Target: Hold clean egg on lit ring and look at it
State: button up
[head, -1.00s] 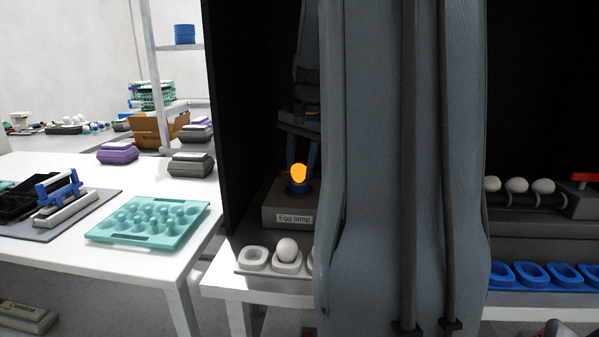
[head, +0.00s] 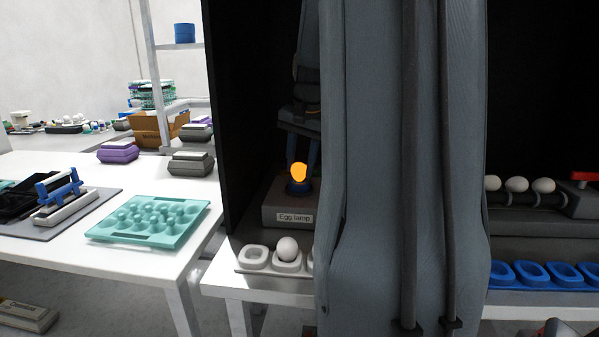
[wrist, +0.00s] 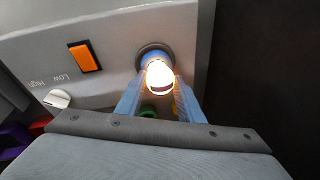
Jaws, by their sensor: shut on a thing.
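The egg (head: 299,173) glows bright orange in the head view, on the ring of the egg lamp (head: 287,217). In the wrist view the egg (wrist: 160,76) shines white with an orange rim, at the dark lamp ring (wrist: 154,52). My gripper (wrist: 161,90) is shut on the egg, with one blue finger on each side of it. The lamp's top has an orange switch (wrist: 85,57) and a white knob (wrist: 57,98) marked Low and High. My arm hides the middle of the head view.
A white tray (head: 254,258) with one white egg (head: 288,248) stands in front of the lamp. A teal egg tray (head: 150,237) lies on the left table. White eggs (head: 516,185) rest on rollers at right, above blue cups (head: 533,274). Dark booth walls enclose the lamp.

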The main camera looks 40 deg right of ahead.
aim_at(300, 162)
notch_tip(300, 162, up, 7)
jog(key=p, duration=0.6)
jog(key=shift+r+p, duration=0.1)
jog(key=shift+p, duration=0.3)
